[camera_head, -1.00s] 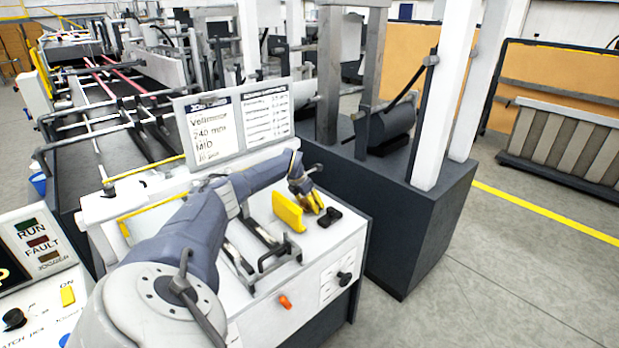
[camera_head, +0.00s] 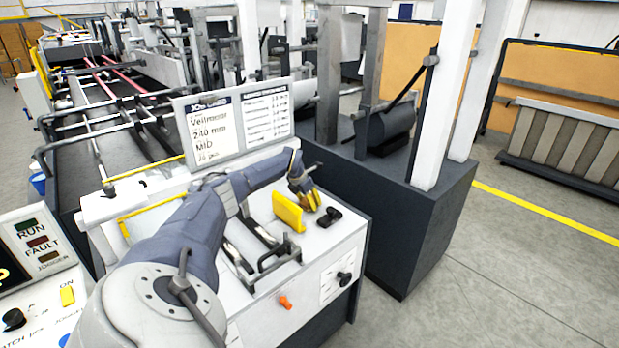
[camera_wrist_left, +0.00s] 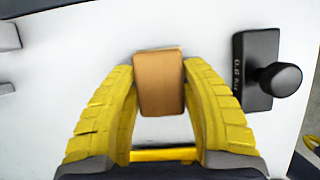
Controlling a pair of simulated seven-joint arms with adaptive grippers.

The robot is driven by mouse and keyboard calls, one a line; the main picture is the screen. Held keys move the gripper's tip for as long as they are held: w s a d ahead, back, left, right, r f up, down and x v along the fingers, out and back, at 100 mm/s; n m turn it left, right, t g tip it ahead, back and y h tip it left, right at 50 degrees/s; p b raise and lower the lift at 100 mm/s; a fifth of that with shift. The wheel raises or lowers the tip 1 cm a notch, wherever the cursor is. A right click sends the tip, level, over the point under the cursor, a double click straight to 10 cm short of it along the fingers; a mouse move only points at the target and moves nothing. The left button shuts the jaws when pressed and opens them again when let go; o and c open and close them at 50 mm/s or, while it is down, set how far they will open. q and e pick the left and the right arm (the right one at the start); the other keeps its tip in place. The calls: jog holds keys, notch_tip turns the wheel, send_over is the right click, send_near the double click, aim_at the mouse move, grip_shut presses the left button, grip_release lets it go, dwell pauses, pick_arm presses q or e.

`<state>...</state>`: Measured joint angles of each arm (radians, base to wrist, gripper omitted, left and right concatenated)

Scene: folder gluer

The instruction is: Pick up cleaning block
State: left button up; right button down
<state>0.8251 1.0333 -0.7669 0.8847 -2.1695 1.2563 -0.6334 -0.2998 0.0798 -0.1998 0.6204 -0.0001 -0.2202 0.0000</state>
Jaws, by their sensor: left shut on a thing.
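The cleaning block (camera_wrist_left: 160,85) is a small tan-brown block with rounded edges. In the left wrist view it sits between the yellow ribbed fingers of my left gripper (camera_wrist_left: 158,78), which touch its two sides. In the head view my left gripper (camera_head: 303,208) is low over the white machine top, its near yellow finger largely covering the block. The left gripper is shut on the block. I cannot tell whether the block is still resting on the surface. My right gripper is in neither view.
A black part with a round knob (camera_wrist_left: 270,77) lies just right of the gripper on the white top (camera_head: 335,240). A dark handle and rails (camera_head: 268,250) are left of it. A sign board (camera_head: 235,122) stands behind. A dark cabinet (camera_head: 425,235) is to the right.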

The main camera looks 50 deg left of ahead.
pick_arm(q)
notch_tip(320, 180, up, 19)
jog(key=shift+r, duration=0.2)
dwell(0.4)
jog(key=o, duration=0.5)
jog(key=c, duration=0.4)
